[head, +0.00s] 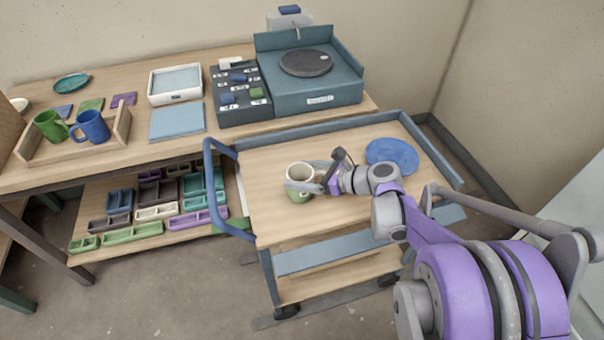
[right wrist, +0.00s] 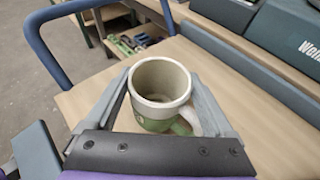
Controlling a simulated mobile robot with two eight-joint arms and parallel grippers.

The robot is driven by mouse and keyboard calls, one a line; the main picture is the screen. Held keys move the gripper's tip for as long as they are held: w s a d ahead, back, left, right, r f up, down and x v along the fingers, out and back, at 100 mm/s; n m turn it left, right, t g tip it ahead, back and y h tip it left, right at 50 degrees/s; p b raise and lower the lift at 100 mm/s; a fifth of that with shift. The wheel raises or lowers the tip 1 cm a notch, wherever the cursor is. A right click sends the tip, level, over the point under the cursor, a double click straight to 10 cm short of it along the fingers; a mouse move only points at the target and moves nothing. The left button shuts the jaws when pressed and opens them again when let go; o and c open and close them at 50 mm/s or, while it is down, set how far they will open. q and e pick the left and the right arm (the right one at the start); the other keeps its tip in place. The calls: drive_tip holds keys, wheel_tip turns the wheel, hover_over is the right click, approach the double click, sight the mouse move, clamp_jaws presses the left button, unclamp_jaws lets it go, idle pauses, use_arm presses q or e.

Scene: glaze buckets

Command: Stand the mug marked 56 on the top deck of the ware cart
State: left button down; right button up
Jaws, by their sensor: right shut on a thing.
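A cream mug with a green lower part (head: 299,194) is upright over the left-middle of the wooden top deck of the ware cart (head: 345,215). My right gripper (head: 304,178) is shut on this mug, with one finger on each side of its body. In the right wrist view the mug (right wrist: 160,82) stands between the fingers, empty inside, with its handle toward the lower right. A small mark on its green band is too small to read. I cannot tell whether its base touches the deck. My left gripper is not in view.
A blue plate (head: 392,155) lies on the deck to the right of the mug. The cart has a blue handle (head: 212,190) at its left and a raised back rail. A green mug (head: 50,126) and a blue mug (head: 91,127) stand in a wooden tray on the bench.

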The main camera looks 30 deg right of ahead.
drive_tip(key=o, duration=1.4)
drive_tip(key=shift+f, duration=0.15)
drive_tip(key=shift+o, duration=0.2)
